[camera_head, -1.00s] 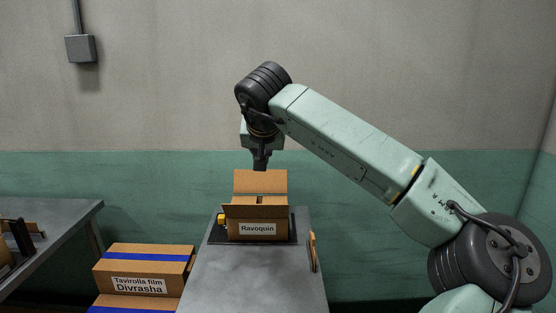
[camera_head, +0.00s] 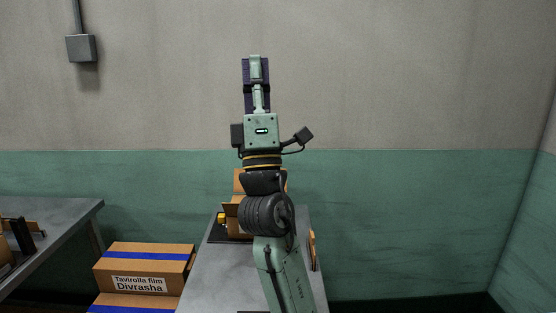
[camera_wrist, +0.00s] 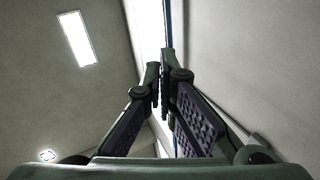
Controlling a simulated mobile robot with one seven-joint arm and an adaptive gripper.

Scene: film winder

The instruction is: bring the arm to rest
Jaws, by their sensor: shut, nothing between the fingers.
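My gripper (camera_head: 257,68) points straight up in the head view, in front of the grey upper wall. My arm rises from the bottom of the picture, in front of the narrow table. In the wrist view the two fingers (camera_wrist: 163,85) meet at their tips with nothing between them. My gripper is shut and empty, and it touches nothing that I can see.
An open cardboard box (camera_head: 231,222) on a black mat (camera_head: 218,238) stands on the grey table (camera_head: 215,280), mostly hidden behind my arm. Closed boxes (camera_head: 140,284) labelled Tavirolla film Divrasha are stacked at left. Another table (camera_head: 60,225) stands at far left. Right of the table is clear.

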